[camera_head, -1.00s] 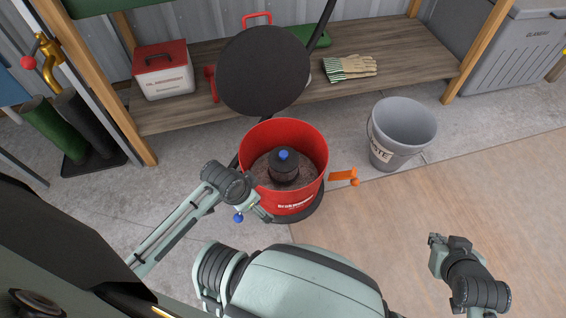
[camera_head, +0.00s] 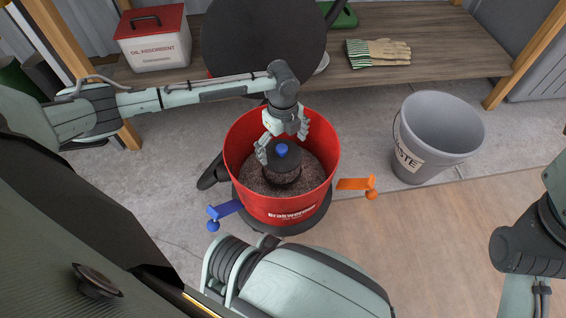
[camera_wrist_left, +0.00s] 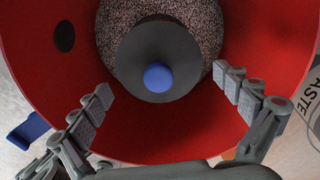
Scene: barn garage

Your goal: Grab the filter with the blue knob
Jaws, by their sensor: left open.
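The black filter (camera_head: 282,168) with a blue knob (camera_head: 281,149) on top stands upright inside the red vacuum drum (camera_head: 328,152), on a grey, speckled fill. My left gripper (camera_head: 281,143) reaches down over the drum from above, its fingers spread near the knob. In the left wrist view the filter's round dark top (camera_wrist_left: 180,52) and blue knob (camera_wrist_left: 158,77) lie ahead between the open fingers (camera_wrist_left: 165,95), which do not appear to touch the filter. My right arm shows only in part at the right edge of the head view; its gripper is not visible.
The black round lid (camera_head: 262,40) stands raised behind the drum. Blue (camera_head: 225,209) and orange (camera_head: 355,184) latches stick out from the drum's sides. A grey bucket (camera_head: 435,138) stands at right. Behind is a wooden shelf (camera_head: 440,62) with an oil absorbent box (camera_head: 152,38) and gloves (camera_head: 378,52).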

